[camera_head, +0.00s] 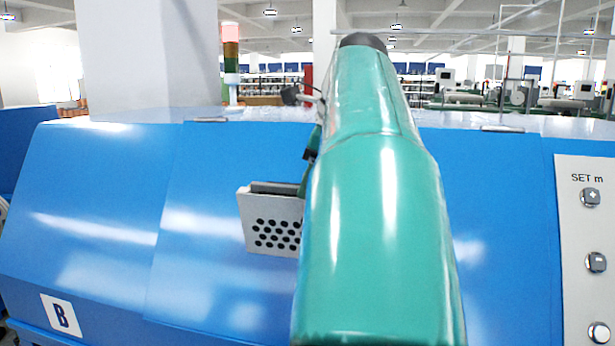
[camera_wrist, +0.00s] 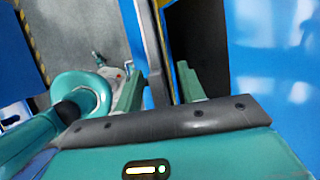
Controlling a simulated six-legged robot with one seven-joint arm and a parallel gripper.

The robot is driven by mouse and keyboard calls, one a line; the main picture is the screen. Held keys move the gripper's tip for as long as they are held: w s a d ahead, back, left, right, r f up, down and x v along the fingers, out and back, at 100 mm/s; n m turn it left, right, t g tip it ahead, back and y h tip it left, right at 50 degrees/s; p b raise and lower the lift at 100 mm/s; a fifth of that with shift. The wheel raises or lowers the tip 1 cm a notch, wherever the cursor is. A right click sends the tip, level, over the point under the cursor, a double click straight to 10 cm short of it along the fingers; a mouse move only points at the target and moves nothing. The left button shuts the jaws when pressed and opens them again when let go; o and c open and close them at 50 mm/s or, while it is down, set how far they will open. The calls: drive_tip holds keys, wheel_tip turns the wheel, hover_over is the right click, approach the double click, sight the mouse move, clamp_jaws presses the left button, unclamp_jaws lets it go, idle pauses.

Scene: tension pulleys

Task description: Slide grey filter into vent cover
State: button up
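The white vent cover (camera_head: 271,232), with black round holes, is on the sloped blue machine front, left of my green arm in the head view. A dark grey slab edge shows along its top (camera_head: 276,188); I cannot tell whether this is the filter or the cover's opening.
The blue machine (camera_head: 100,220) fills the front, with a button panel (camera_head: 587,240) at the right. A signal tower (camera_head: 231,60) stands behind it. The wrist view shows grey floor (camera_wrist: 80,35) at the left and a blue panel (camera_wrist: 270,60) at the right.

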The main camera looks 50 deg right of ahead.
drive_tip(key=v, duration=0.7)
drive_tip(key=shift+r, duration=0.25)
idle(0.6)
drive_tip(key=w+a+f+n, duration=0.4)
drive_tip(key=a+f+n, duration=0.4)
drive_tip(key=a, duration=0.1)
drive_tip(key=w+a+f+n, duration=0.4)
drive_tip(key=a+f+n, duration=0.4)
drive_tip(key=a+f, duration=0.1)
drive_tip(key=s+a+f+n, duration=0.4)
drive_tip(key=a+f+n, duration=1)
drive_tip(key=f, duration=0.4)
drive_tip(key=shift+s+a+f+n, duration=0.2)
drive_tip(key=shift+f+n, duration=0.05)
drive_tip(key=shift+n, duration=0.15)
